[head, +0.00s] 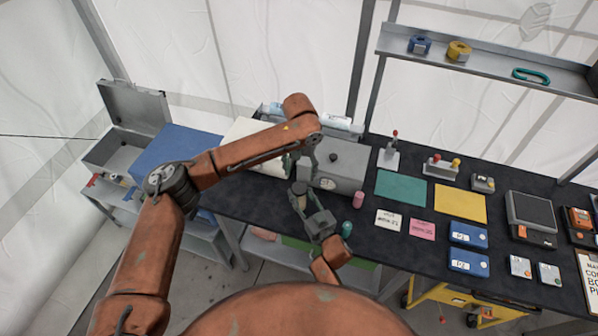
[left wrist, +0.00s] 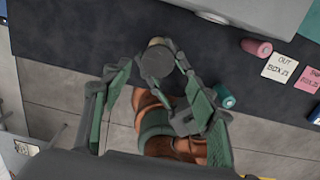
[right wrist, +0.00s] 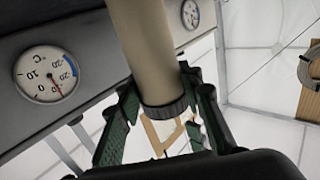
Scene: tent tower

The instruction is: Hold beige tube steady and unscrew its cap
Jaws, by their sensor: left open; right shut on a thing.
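The beige tube (right wrist: 148,45) runs up between the fingers of my right gripper (right wrist: 165,100) in the right wrist view. A dark ridged ring (right wrist: 165,112) is at its near end. My right gripper (head: 299,190) is shut on the tube and holds it above the table's front edge. In the left wrist view a dark round end (left wrist: 157,61) of the tube faces me, with a sliver of beige behind it. My left gripper (left wrist: 155,72) is open, its fingers either side of that end, with gaps visible. I cannot tell how far apart in depth they are. In the head view my left gripper (head: 296,163) is just above the right one.
A grey box (head: 343,160) is behind the grippers. Labelled cards, mats and blue boxes cover the dark table to the right. A dial gauge (right wrist: 46,74) shows in the right wrist view.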

